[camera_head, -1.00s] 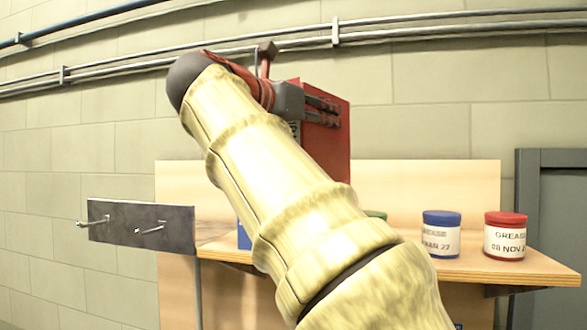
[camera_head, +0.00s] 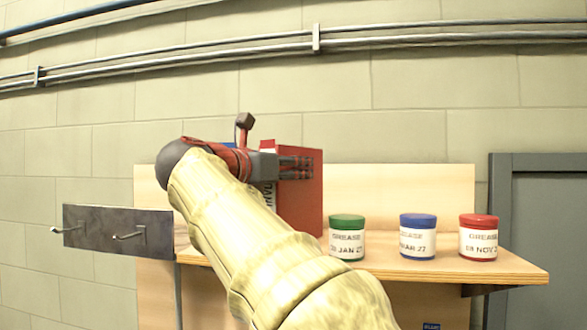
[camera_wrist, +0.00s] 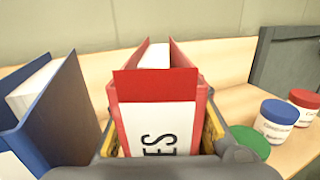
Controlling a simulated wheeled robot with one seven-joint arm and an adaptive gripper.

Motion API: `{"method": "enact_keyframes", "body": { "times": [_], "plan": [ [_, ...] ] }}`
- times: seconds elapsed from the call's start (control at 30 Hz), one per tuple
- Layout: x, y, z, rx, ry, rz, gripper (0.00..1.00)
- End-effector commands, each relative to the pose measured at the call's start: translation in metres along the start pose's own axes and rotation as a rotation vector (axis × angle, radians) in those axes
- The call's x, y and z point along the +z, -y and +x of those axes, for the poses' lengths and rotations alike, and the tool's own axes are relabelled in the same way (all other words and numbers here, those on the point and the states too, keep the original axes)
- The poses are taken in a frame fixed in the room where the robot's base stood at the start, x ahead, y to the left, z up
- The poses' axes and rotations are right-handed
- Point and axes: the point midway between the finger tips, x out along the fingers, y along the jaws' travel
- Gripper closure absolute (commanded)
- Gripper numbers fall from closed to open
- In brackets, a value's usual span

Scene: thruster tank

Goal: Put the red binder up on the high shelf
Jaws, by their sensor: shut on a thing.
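The red binder (camera_head: 300,195) is upright in my gripper (camera_head: 290,168), at the left part of the wooden high shelf (camera_head: 400,262). In the wrist view the red binder (camera_wrist: 155,85) stands between the two fingers of my gripper (camera_wrist: 160,135), its white spine label toward me. The jaws are shut on it. My arm hides its lower edge in the head view, so I cannot tell whether it touches the shelf board.
A blue binder (camera_wrist: 55,110) stands close on the left of the red one. Green (camera_head: 347,237), blue (camera_head: 418,236) and red-lidded (camera_head: 478,237) grease jars stand to the right. A hook plate (camera_head: 118,231) is at left, a grey cabinet (camera_head: 540,230) at right.

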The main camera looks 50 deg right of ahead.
Motion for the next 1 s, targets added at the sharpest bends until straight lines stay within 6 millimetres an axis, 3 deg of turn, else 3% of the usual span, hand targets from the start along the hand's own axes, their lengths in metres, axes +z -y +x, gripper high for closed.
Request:
{"method": "enact_keyframes", "body": {
  "times": [0.27, 0.3, 0.43, 0.8, 1.0],
  "plan": [
    [-0.002, 0.001, 0.000, 0.000, 0.002, 0.001, 1.00],
    [-0.004, 0.000, 0.000, 0.000, 0.000, 0.000, 0.67],
    [-0.003, 0.000, 0.000, 0.000, 0.000, 0.000, 0.60],
    [0.002, 0.000, 0.000, 0.000, 0.000, 0.000, 0.60],
    [0.000, -0.001, -0.025, 0.005, 0.001, 0.001, 0.60]
  ]
}}
